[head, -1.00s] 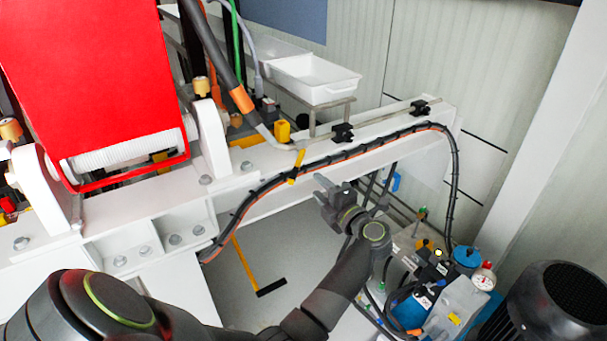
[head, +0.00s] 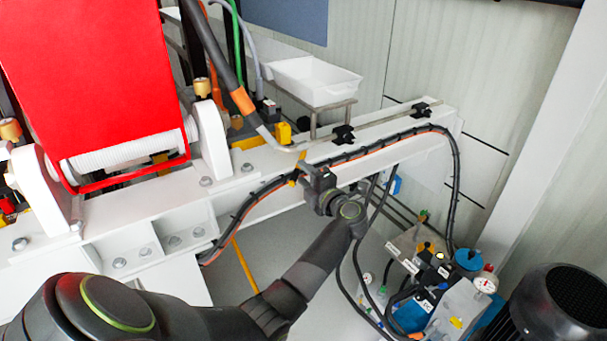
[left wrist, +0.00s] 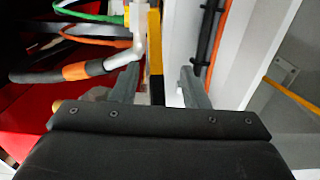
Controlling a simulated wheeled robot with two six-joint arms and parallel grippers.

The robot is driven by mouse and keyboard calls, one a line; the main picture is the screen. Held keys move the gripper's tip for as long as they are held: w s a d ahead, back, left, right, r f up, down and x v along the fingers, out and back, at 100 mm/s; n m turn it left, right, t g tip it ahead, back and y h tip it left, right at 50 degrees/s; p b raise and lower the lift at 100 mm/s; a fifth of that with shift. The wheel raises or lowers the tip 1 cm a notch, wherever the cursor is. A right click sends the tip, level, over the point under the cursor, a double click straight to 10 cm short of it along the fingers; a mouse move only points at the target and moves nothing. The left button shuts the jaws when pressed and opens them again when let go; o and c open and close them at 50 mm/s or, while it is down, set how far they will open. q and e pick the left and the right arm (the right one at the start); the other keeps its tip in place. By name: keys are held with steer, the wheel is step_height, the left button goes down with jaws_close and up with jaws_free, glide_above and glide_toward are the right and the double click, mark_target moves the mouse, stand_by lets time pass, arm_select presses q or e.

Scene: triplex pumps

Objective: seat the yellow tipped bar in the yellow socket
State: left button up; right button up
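A narrow yellow bar (head: 294,181) stands near the cable run on the white beam, partly hidden by my left gripper (head: 307,167). In the left wrist view, the yellow bar (left wrist: 155,48) passes between my spread fingers (left wrist: 160,70), with a dark stretch at its lower end. My left gripper is open, and I see gaps between the bar and both fingers. A yellow block (head: 283,132), which looks like the yellow socket, stands on the beam behind the bent grey pipe; whether it has an opening is not visible. My right gripper is not in view.
The bent grey pipe (head: 268,137) with an orange sleeve ends close to my left gripper. A black and orange cable (head: 390,135) runs along the beam (head: 440,120). A white tray (head: 312,80) is behind. A pump unit (head: 430,290) stands low right.

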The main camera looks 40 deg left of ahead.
arm_select(q)
steer(key=shift+f, duration=0.1)
jaws_close()
stand_by(0.4)
step_height(320, 180, up, 3)
steer(key=shift+w+a+f+p, duration=0.1)
steer(key=shift+p, duration=1.15)
steer(key=s+d+r+p, duration=0.2)
steer(key=d+p, duration=0.1)
steer(key=d, duration=0.3)
steer(key=s+d+r+p, duration=0.3)
steer(key=d, duration=0.4)
steer(key=shift+s, duration=0.25)
